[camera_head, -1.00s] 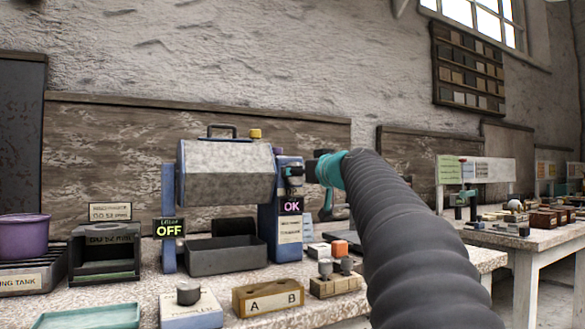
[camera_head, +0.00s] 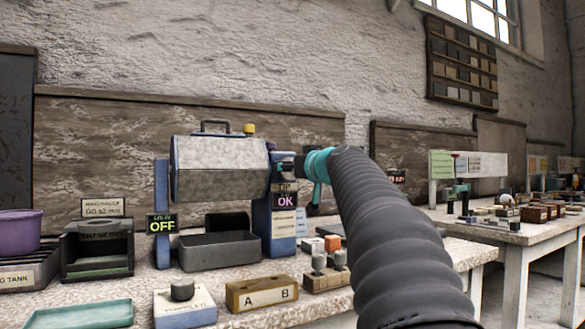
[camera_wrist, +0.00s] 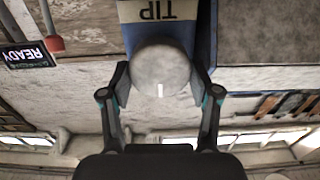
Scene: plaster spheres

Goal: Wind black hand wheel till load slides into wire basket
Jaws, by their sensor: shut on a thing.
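A grey bin (camera_head: 220,168) with a black top handle hangs between two blue posts, and whatever is inside it is hidden. In the wrist view, a round pale-grey knob (camera_wrist: 161,68) with a white mark sits on a blue post (camera_wrist: 205,35) labelled TIP. My gripper (camera_wrist: 160,84) has a finger on each side of the knob and is shut on it. In the head view my gripper (camera_head: 296,166) reaches the right post's top from the right. No black hand wheel or wire basket is recognisable; a dark grey tray (camera_head: 220,252) stands below the bin.
Displays on the posts read OFF (camera_head: 162,224) and OK (camera_head: 285,201). An A/B block (camera_head: 262,294), a block with a grey knob (camera_head: 184,308) and a teal tray (camera_head: 85,315) lie in front. A purple tub (camera_head: 18,230) stands at left. A second table (camera_head: 520,235) is at right.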

